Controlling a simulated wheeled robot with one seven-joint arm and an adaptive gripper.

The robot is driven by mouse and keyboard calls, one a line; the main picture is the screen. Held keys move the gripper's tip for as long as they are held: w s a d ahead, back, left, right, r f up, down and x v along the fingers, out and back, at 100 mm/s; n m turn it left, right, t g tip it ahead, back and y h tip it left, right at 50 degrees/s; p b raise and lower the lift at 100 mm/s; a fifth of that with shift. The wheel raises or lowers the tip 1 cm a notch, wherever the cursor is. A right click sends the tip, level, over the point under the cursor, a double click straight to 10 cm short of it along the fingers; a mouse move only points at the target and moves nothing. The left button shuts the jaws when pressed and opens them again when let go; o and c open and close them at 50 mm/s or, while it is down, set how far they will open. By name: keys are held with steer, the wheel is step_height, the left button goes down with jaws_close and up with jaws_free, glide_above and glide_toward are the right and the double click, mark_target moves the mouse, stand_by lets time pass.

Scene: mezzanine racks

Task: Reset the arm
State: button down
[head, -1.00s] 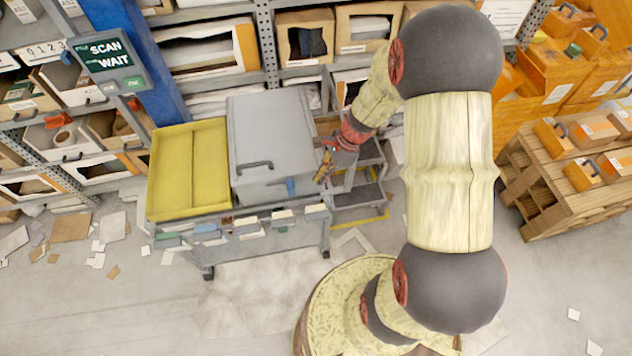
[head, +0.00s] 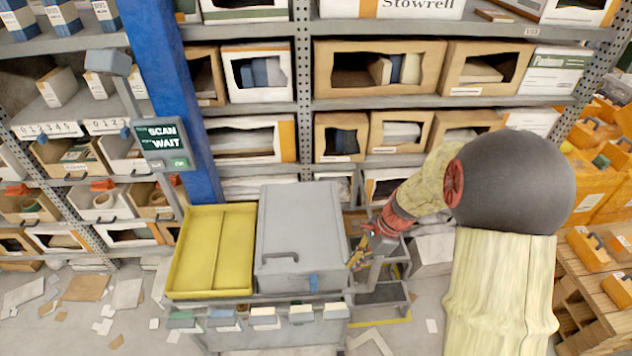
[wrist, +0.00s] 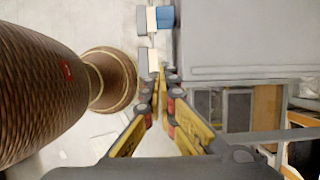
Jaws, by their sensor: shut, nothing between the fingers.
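My gripper (head: 362,250) is at the right side of the grey lidded box (head: 300,225) on the cart, in front of the small step stool. Its fingers are shut and hold nothing. In the wrist view the yellow-sided fingers (wrist: 162,85) come together at the middle, with the grey box and cart to the upper right. Whether the fingers touch the box or cart cannot be told. My arm reaches in from the right of the head view.
A yellow tray (head: 212,250) sits left of the grey box on the cart (head: 270,335). A step stool (head: 385,290) stands right of it. Shelving with open boxes (head: 380,68) fills the back. A blue post (head: 170,90) carries a scan screen (head: 163,143). A pallet (head: 590,290) stands right.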

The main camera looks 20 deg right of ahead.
steer(key=s+a+r+n+t+h+b, duration=0.1)
steer(key=s+a+r+n, duration=0.2)
steer(key=r+n, duration=0.4)
steer(key=s+a+r+n+t+h+b, duration=0.1)
steer(key=s+a+r+n+t+b, duration=0.1)
steer(key=s+a+r+n, duration=0.2)
steer(key=s+a+r+n+t+h+b, duration=0.1)
steer(key=s+a+r+n+h, duration=0.1)
steer(key=s+r+n, duration=0.5)
step_height(320, 180, up, 4)
steer(key=a+n, duration=0.1)
steer(key=n, duration=0.2)
steer(key=shift+a+r, duration=0.15)
steer(key=shift+r, duration=0.1)
